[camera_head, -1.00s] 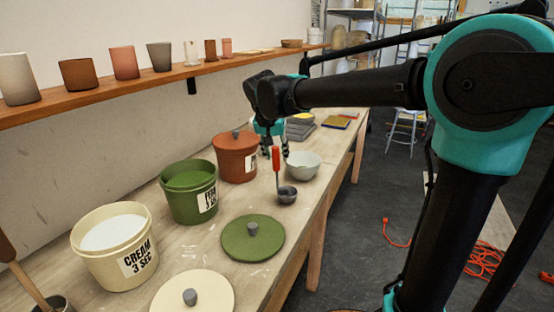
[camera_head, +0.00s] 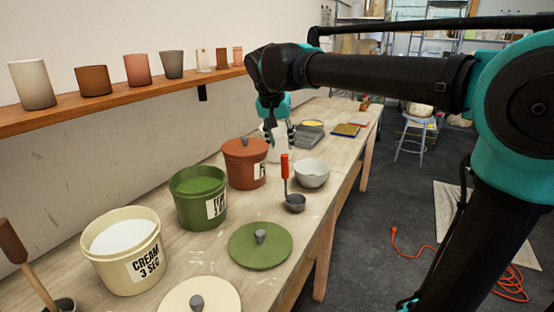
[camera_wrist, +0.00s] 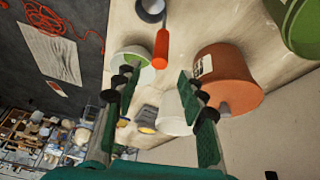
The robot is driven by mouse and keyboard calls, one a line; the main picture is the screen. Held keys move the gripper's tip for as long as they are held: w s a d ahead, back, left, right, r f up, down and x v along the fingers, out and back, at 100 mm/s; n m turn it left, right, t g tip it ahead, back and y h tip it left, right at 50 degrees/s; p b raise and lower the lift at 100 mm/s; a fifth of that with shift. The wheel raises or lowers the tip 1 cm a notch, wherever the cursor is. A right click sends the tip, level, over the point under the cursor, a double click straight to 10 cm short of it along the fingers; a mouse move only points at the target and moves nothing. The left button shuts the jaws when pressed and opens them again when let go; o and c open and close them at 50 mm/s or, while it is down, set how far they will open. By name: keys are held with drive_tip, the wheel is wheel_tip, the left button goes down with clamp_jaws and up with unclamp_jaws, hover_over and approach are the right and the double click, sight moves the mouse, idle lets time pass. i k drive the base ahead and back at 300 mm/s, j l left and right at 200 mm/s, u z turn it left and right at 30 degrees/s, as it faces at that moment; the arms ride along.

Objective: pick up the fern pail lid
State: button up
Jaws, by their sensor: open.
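The fern pail lid (camera_head: 260,247) is a flat green disc with a grey knob (camera_head: 260,236). It lies on the table in front of the green fern pail (camera_head: 198,197), which stands open with green glaze inside. The fern pail's edge also shows at the top right of the wrist view (camera_wrist: 300,28). My gripper (camera_head: 278,138) hangs beyond the lid, near the terracotta pail (camera_head: 246,165). In the wrist view my gripper (camera_wrist: 160,110) has its fingers apart with nothing held between them. The lid does not show in the wrist view.
A red-handled ladle (camera_head: 295,200) and a white bowl (camera_head: 312,173) stand beyond the lid. The cream pail (camera_head: 122,255) and cream lid (camera_head: 200,298) are nearer. A shelf (camera_head: 120,106) of cups runs along the wall. Orange cord (camera_head: 508,280) lies on the floor.

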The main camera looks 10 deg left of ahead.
sight(256, 245)
drive_tip(key=u, duration=1.3)
